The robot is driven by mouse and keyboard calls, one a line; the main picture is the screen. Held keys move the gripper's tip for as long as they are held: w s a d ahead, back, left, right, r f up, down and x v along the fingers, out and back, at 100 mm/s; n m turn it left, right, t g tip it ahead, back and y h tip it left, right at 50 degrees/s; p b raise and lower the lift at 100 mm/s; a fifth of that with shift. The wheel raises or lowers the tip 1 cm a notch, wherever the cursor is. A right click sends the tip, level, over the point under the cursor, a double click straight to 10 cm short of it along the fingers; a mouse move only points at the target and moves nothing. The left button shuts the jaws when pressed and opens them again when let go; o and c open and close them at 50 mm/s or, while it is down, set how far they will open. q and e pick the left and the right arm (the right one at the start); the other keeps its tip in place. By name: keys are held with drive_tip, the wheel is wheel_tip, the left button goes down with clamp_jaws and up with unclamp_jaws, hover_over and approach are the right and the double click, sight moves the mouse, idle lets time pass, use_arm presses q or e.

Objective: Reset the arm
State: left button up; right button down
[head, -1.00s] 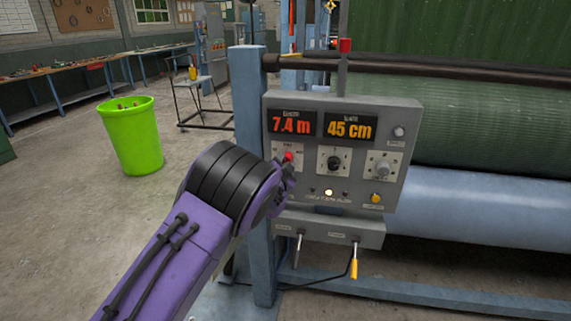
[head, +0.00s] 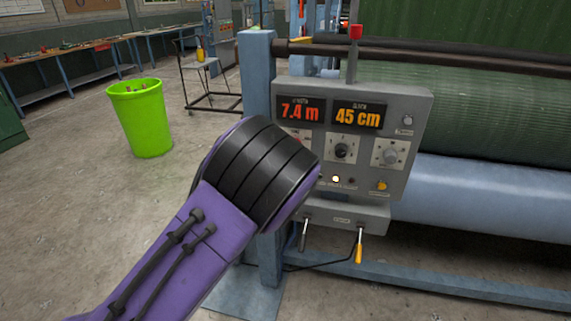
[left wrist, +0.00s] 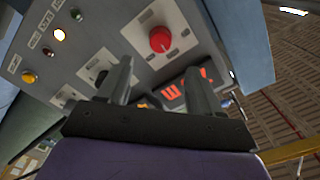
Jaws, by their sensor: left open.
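My left arm (head: 215,215), purple with a black ribbed joint, reaches in from the lower left of the head view. Its joint covers the left part of a grey control panel (head: 405,105), and the gripper is hidden behind it there. In the left wrist view my left gripper (left wrist: 160,75) is open and empty. Its two grey fingers point towards the panel face, with a round red button (left wrist: 159,40) just beyond and between them. Whether they touch the panel, I cannot tell. My right gripper is not in view.
The panel's displays (head: 330,113) read 7.4 m and 45 cm. Below hang levers, one with a yellow handle (head: 359,252). A green turf roll (head: 470,115) and pale blue roller (head: 480,195) lie to the right. A lime bin (head: 140,118) stands on open floor at left.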

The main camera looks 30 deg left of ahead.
use_arm(q)
drive_tip(key=shift+s+f, duration=0.1)
drive_tip(key=shift+s, duration=0.3)
drive_tip(key=s+f+n+g, duration=0.3)
drive_tip(key=s+f+n, duration=0.2)
drive_tip(key=s+f, duration=0.4)
drive_tip(key=s+f+n+g, duration=0.3)
drive_tip(key=s+f+n, duration=0.25)
drive_tip(key=f, duration=0.65)
drive_tip(key=s+d+f+g, duration=0.1)
drive_tip(key=s+f+g, duration=0.1)
drive_tip(key=s+f, duration=0.3)
drive_tip(key=s+d+f+n+g+h+b, duration=0.1)
drive_tip(key=s+f+g, duration=0.2)
drive_tip(key=s, duration=0.9)
drive_tip(key=s+d+f+n+g, duration=0.1)
drive_tip(key=s+f+g, duration=0.2)
drive_tip(key=s+f, duration=0.3)
drive_tip(key=s, duration=0.3)
drive_tip(key=shift+s+d+f+h, duration=0.3)
drive_tip(key=shift+s+d+f, duration=0.05)
drive_tip(key=shift+d, duration=0.05)
